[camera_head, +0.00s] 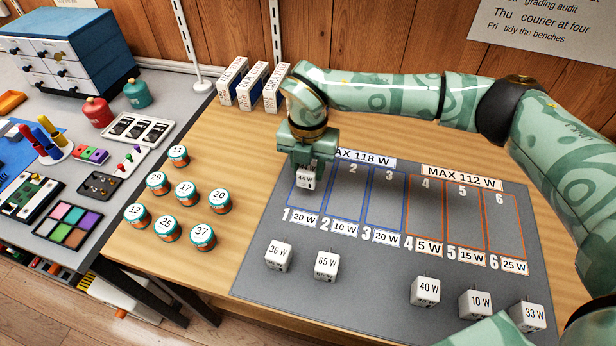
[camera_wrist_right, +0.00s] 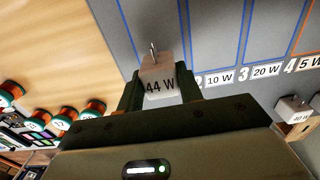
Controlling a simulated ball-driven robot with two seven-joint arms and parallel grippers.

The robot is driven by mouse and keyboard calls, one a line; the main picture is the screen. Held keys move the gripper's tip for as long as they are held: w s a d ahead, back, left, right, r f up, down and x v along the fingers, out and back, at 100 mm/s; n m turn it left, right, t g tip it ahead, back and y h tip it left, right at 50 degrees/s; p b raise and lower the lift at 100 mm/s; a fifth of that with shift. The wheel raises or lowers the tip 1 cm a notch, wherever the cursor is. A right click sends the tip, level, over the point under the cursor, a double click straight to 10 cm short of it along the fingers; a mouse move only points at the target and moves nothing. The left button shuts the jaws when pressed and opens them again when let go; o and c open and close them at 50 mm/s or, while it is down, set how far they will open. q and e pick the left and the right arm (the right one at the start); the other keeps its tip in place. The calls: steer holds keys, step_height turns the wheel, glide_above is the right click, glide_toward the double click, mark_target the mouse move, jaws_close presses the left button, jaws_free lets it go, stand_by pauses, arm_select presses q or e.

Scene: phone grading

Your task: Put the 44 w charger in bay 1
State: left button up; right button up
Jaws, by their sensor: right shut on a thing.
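The 44 W charger (camera_head: 306,181) is a small white block held in my right gripper (camera_head: 308,166), which is shut on it. In the right wrist view the charger (camera_wrist_right: 160,80) sits between the fingers, its "44 W" label facing the camera and its prongs pointing away. The gripper is over the upper part of bay 1 (camera_head: 303,203) on the grey mat (camera_head: 262,250); I cannot tell whether the charger touches the mat. Bay 1 is outlined in blue, with a "20 W" card at its foot, and is partly hidden by the gripper. My left gripper is not in view.
Bays 2 (camera_head: 346,200) and 3 look empty, as do orange bays 4 to 6. Loose chargers marked 36 W (camera_head: 279,256), 65 W (camera_head: 326,265), 40 W (camera_head: 425,290), 10 W (camera_head: 475,304) and 33 W (camera_head: 527,316) stand along the front. Numbered jars (camera_head: 185,193) stand left of the mat.

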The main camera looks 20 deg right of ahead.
mark_target(308, 178)
step_height(308, 178, down, 4)
steer(key=shift+w+d+r+b, duration=0.1)
steer(key=shift+w+d+b, duration=0.05)
steer(key=shift+b, duration=0.55)
steer(key=shift+r, duration=0.15)
steer(key=o, duration=1)
step_height(308, 178, up, 12)
steer(key=p, duration=0.4)
